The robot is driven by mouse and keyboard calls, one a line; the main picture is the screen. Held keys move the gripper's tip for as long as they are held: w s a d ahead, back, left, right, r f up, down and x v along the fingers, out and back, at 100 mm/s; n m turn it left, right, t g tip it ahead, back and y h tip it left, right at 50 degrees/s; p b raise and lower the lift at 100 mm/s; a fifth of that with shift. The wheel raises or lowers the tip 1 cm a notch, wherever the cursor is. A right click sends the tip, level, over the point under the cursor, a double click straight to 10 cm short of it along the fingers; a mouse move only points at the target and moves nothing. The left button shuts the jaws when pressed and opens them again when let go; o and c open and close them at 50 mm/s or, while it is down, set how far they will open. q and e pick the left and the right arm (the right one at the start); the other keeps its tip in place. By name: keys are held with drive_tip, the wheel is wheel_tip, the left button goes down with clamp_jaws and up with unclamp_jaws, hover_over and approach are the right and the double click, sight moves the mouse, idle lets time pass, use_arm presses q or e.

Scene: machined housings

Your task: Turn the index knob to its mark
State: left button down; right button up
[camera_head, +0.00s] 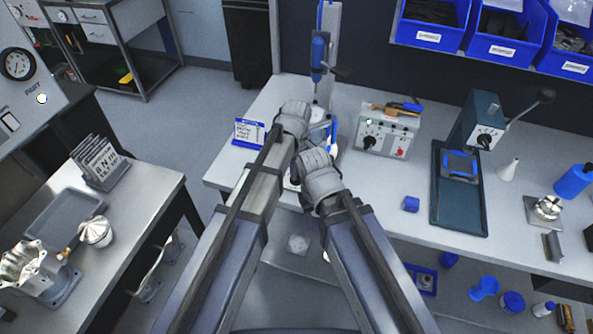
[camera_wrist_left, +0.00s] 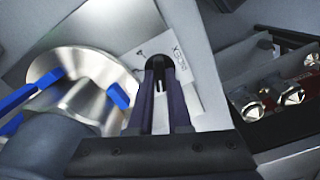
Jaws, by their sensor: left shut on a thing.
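The index knob (camera_wrist_left: 158,66), small, dark and round, sits on a pale plate with a printed white label (camera_wrist_left: 181,72) in the left wrist view. My left gripper (camera_wrist_left: 160,96) is shut on the knob, its dark fingers on either side. The label's lettering and mark are only partly readable. In the head view my left gripper (camera_head: 294,118) reaches to the back of the bench and hides the knob. My right gripper (camera_head: 320,180) is beside it, nearer to me; its fingertips are hidden.
A silver disc (camera_wrist_left: 48,68) with blue clamps lies left of the knob; silver parts (camera_wrist_left: 290,95) in a grey holder lie right. On the bench (camera_head: 355,190) stand a sign (camera_head: 249,132), a control box (camera_head: 386,134) and a dark press (camera_head: 478,125). Bare bench lies in front of the box.

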use_arm(q)
drive_tip(key=shift+m, duration=0.3)
idle(0.4)
drive_tip(key=m, duration=0.3)
drive_tip(key=shift+m, duration=0.4)
drive_tip(key=m, duration=0.4)
drive_tip(key=shift+m, duration=0.3)
drive_tip(key=m, duration=0.8)
drive_tip(key=shift+m, duration=0.6)
drive_tip(key=c, duration=0.9)
unclamp_jaws()
drive_tip(key=shift+o, duration=0.2)
